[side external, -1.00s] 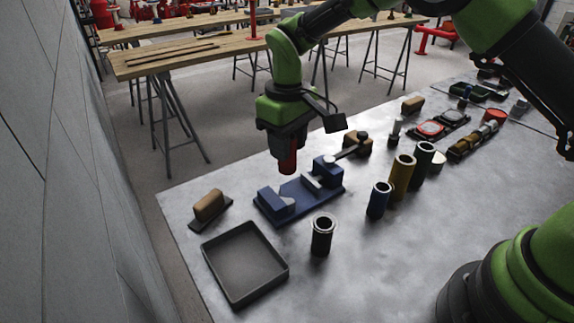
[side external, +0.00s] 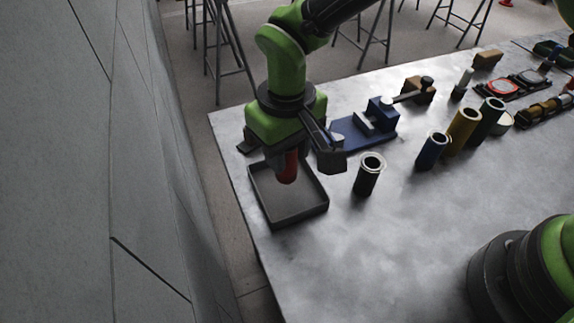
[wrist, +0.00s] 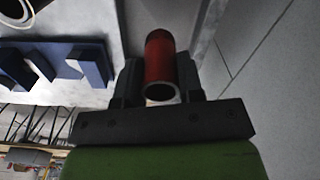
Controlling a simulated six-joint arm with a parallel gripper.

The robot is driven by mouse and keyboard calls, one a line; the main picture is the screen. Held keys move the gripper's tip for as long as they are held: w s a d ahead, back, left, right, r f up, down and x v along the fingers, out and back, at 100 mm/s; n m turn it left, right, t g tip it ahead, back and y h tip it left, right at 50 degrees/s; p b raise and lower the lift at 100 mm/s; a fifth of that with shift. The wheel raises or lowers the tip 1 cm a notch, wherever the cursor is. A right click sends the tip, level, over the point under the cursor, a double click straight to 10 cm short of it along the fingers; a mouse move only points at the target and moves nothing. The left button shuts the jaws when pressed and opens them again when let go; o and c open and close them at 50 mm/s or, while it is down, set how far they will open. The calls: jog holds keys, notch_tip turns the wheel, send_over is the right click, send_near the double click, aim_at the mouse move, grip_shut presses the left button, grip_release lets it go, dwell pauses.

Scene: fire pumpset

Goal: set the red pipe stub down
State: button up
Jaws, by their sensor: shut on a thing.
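The red pipe stub (side external: 287,167) hangs below my gripper (side external: 288,152), over the dark shallow tray (side external: 297,215) in the side external view. Its lower end shows against the tray's inside; I cannot tell whether it touches the floor of the tray. In the wrist view the red pipe stub (wrist: 160,68) sits between the two dark fingers of my gripper (wrist: 161,80), its open end facing the camera. My gripper is shut on it. Part of the tray's back side is hidden by my gripper and wrist.
A blue vise-like fixture (side external: 350,132) stands just behind and right of the tray. A black pipe stub (side external: 368,175) stands right of the tray, with blue (side external: 432,152) and yellow (side external: 460,133) ones farther right. The table's left edge runs close to the tray. The front middle is clear.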

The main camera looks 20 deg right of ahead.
aim_at(287, 167)
jog(key=shift+f, duration=1.85)
jog(key=shift+f, duration=0.2)
jog(key=o, duration=1)
jog(key=shift+o, duration=0.2)
jog(key=shift+r, duration=0.15)
notch_tip(287, 167, up, 12)
jog(key=shift+f, duration=0.1)
jog(key=shift+r, duration=0.2)
